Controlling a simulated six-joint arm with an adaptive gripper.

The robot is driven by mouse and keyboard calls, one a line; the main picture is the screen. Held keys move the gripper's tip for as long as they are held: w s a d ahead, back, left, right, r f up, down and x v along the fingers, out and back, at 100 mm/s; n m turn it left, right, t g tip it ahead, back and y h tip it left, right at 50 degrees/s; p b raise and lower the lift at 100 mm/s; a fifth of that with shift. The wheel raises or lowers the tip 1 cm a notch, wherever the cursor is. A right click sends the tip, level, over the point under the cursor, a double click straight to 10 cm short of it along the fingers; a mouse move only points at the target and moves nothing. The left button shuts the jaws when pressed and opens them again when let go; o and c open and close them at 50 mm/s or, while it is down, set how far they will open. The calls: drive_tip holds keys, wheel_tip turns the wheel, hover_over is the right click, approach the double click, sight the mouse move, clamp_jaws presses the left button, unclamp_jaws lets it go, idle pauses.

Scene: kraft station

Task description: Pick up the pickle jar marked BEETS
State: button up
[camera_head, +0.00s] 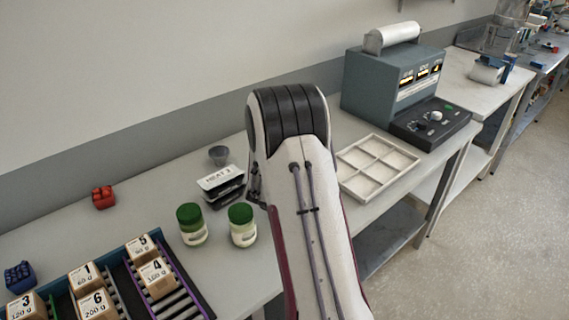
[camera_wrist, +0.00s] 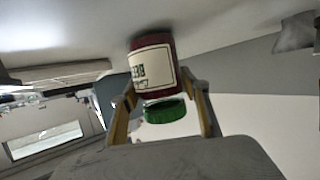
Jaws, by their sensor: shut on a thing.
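In the wrist view, a dark red jar (camera_wrist: 154,66) with a green lid (camera_wrist: 166,110) and a cream label sits between the fingers of my gripper (camera_wrist: 160,90). The label's dark lettering is turned and only partly readable. My gripper is shut on this jar near its lid end. I cannot tell whether the jar's far end touches the pale surface beyond it. In the head view my arm hides the jar and most of my gripper. Two jars with green lids and pale contents, a left one (camera_head: 193,229) and a right one (camera_head: 242,231), stand on the bench left of my arm.
A black-and-white HEAT box (camera_head: 220,182) and a grey cup (camera_head: 218,155) are close left of my arm. A white divided tray (camera_head: 377,167) and a grey-green machine (camera_head: 391,86) stand right. Numbered blocks (camera_head: 156,278) fill racks at front left.

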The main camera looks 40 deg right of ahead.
drive_tip(key=shift+r, duration=5)
